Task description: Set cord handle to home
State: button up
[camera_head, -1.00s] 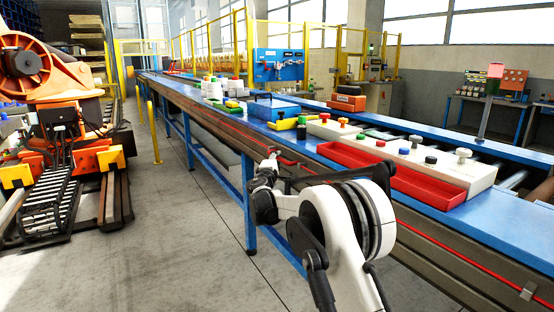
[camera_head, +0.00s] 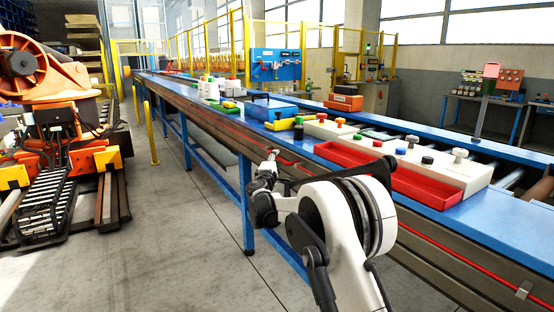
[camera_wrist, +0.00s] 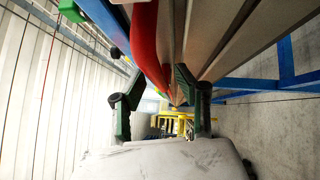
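A red cord (camera_head: 210,121) runs along the side of the long blue conveyor, with a red handle (camera_head: 289,164) on it near my gripper. My gripper (camera_head: 272,157) is at the conveyor's side, close to the handle, small and partly hidden by my wrist in the head view. In the wrist view my gripper (camera_wrist: 156,82) has its two dark fingers spread apart. A curved red piece, seemingly the handle (camera_wrist: 147,42), reaches down toward the gap between the fingertips. I cannot tell whether it touches either finger.
A white panel with coloured knobs (camera_head: 440,166) and a red tray (camera_head: 385,172) stand on the blue conveyor (camera_head: 470,215) above. A blue box (camera_head: 272,109) and yellow tray (camera_head: 283,124) are farther along. An orange robot (camera_head: 60,110) stands left; the floor between is clear.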

jog(key=s+a+f, duration=0.1)
jog(key=s, duration=0.9)
jog(key=shift+s+a+f, duration=0.15)
jog(key=shift+a+f, duration=0.05)
jog(key=shift+a, duration=0.05)
